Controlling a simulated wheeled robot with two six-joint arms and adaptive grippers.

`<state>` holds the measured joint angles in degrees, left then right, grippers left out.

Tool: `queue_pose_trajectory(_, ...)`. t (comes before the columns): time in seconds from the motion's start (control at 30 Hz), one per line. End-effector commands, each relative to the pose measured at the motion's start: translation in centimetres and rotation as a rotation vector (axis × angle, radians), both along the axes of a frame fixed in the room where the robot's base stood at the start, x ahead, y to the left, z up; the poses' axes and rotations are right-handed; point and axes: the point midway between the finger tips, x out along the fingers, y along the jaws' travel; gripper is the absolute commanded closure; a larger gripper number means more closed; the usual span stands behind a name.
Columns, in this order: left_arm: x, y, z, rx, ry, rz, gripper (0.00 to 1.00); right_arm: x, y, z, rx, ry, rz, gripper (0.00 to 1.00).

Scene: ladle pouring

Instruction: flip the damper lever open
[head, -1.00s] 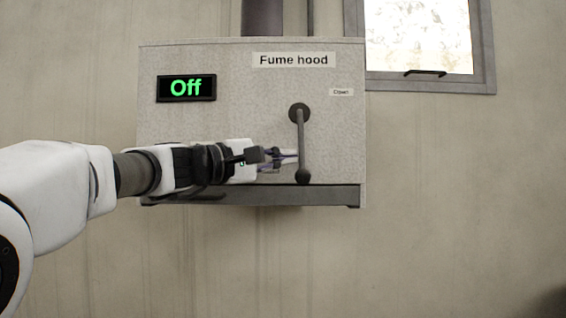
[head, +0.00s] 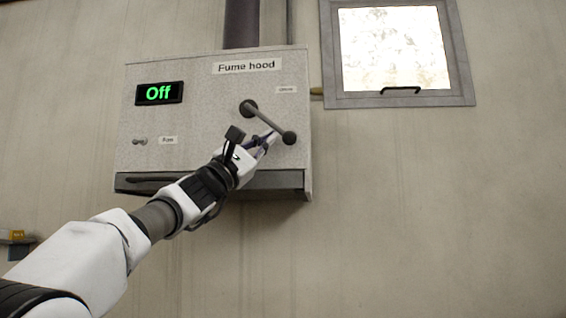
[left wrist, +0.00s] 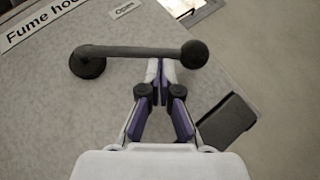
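The damper lever (head: 268,121) is a grey bar with a round hub and a dark ball end on the front of the fume hood (head: 205,115). In the head view it slants down to the right, its ball below and right of the small "Open" label (head: 287,89). My left gripper (head: 266,140) is at the lever's underside, close to the ball end. In the left wrist view the fingertips (left wrist: 160,75) are together against the lever bar (left wrist: 140,52), beside it and not around it. Whether they touch is hard to tell. My right gripper is out of view.
The display (head: 160,93) reads "Off" in green. A small switch (head: 139,141) sits at the panel's lower left, beside a label. A framed window (head: 400,100) is on the wall to the right.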

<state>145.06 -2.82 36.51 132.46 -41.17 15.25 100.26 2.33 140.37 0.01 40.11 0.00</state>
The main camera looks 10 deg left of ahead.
Motion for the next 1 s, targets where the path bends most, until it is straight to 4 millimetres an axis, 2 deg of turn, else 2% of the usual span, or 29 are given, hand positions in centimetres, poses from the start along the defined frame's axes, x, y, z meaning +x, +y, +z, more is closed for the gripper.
queue_pose_trajectory(0.07,-0.2,-0.1,0.4,0.006,-0.008,0.000,1.00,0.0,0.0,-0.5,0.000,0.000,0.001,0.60)
queue_pose_trajectory(0.4,-0.2,-1.4,2.0,0.009,-0.007,-0.003,1.00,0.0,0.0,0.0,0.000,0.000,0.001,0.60)
queue_pose_trajectory(1.0,-0.1,-1.9,2.3,0.010,-0.004,0.000,1.00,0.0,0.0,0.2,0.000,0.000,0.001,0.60)
